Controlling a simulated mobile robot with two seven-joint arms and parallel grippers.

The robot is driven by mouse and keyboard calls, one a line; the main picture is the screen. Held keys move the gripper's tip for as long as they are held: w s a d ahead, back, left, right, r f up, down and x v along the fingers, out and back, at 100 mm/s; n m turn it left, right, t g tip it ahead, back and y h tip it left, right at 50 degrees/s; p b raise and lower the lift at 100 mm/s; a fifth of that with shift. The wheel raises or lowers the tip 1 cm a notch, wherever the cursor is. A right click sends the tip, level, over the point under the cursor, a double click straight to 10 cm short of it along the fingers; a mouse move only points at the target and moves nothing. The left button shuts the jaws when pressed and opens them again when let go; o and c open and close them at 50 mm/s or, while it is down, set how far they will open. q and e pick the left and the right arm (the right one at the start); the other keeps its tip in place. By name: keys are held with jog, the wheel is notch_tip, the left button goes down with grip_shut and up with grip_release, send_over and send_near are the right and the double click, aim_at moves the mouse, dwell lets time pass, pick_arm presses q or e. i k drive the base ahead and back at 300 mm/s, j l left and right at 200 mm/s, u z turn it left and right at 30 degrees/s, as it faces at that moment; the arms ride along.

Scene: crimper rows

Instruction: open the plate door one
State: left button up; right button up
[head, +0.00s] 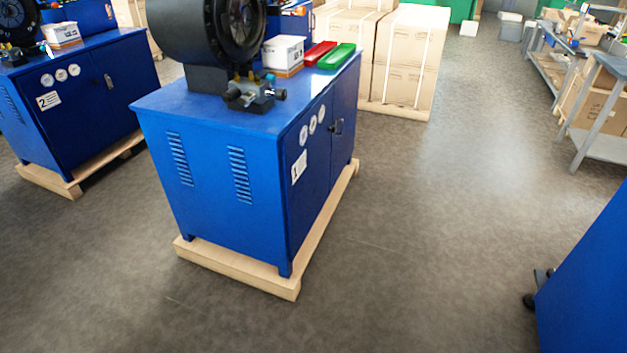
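A blue cabinet (222,150) stands on a wooden pallet in the middle of the head view, with its front facing right. The door bearing a white plate marked 1 (299,166) is its nearer front door (309,195), which looks closed. Three round gauges (312,126) sit above the plate. A dark handle (336,126) is at the seam with the farther door (345,108), which also looks closed. Neither of my grippers is in view.
The pallet (240,273) sticks out below the cabinet. A second blue cabinet (85,88) with a plate marked 2 stands at left. Boxes (408,60) are stacked behind. A blue unit (592,290) is at lower right. The floor (435,200) between is clear.

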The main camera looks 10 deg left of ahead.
aim_at(304, 148)
jog(key=i+l+z, duration=0.1)
jog(key=i+l, duration=0.15)
jog(key=i, duration=1.05)
jog(key=i+l+z, duration=0.1)
jog(key=i, duration=1.2)
